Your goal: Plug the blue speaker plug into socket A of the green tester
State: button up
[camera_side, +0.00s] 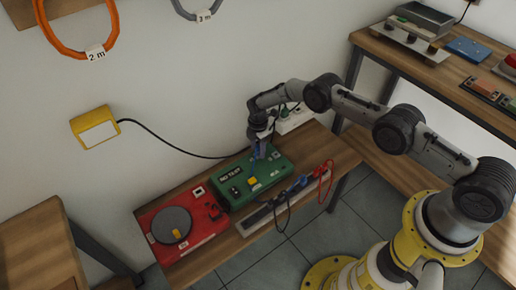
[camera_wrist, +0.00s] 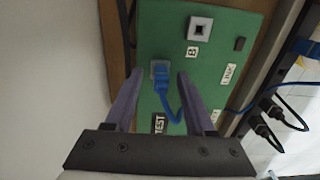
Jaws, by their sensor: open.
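The green tester (camera_side: 236,188) lies on the wooden bench, and its face fills the middle of the wrist view (camera_wrist: 225,75). The blue plug (camera_wrist: 160,80) stands at a grey square socket on the tester, and its blue cable curves down and to the right. It appears to be in that socket; how deep I cannot tell. No letter A is readable there. A second socket (camera_wrist: 200,28), marked B, is empty. My gripper (camera_wrist: 159,74) is open, with one finger on each side of the plug and visible gaps. In the side view my gripper (camera_side: 262,145) is low over the tester.
A red unit (camera_side: 205,236) with a grey disc sits left of the tester. A cable rack (camera_side: 250,222) with black and red leads runs along the bench's front. A white socket strip (camera_side: 295,119) is behind. A black cable runs from the yellow wall box (camera_side: 95,127) towards the tester.

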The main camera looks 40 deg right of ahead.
notch_tip(320, 180, up, 19)
dwell(1.4)
jog(key=shift+f, duration=0.1)
